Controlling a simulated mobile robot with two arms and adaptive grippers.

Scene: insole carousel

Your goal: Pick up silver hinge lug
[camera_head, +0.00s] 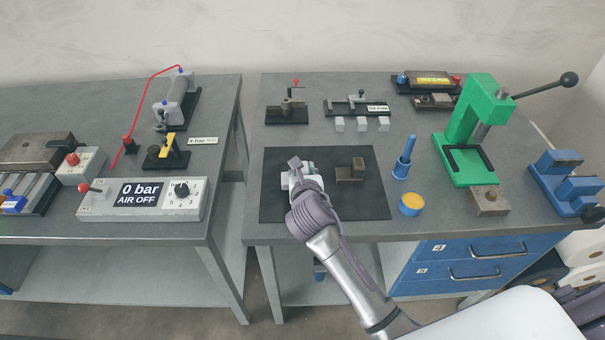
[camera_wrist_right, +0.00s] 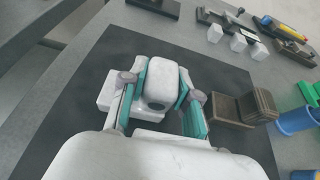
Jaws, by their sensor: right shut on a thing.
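My right gripper (camera_head: 303,170) is over the left part of the black mat (camera_head: 330,208). In the right wrist view, the right gripper (camera_wrist_right: 160,90) has its teal-padded fingers on either side of a pale, rounded piece, the silver hinge lug (camera_wrist_right: 157,84). The fingers are shut on it. A dark opening shows low on its near face. Pale flat parts show beside and below the fingers; I cannot tell if they belong to the lug. In the head view the gripper hides most of the lug. My left gripper is not in view.
A brown stepped block (camera_head: 350,172) stands right of the gripper on the mat. A blue holder (camera_head: 402,166), an orange-topped pot (camera_head: 411,204) and a green press (camera_head: 468,135) stand further right. Three pale cubes (camera_head: 361,125) lie behind. The mat's front right is clear.

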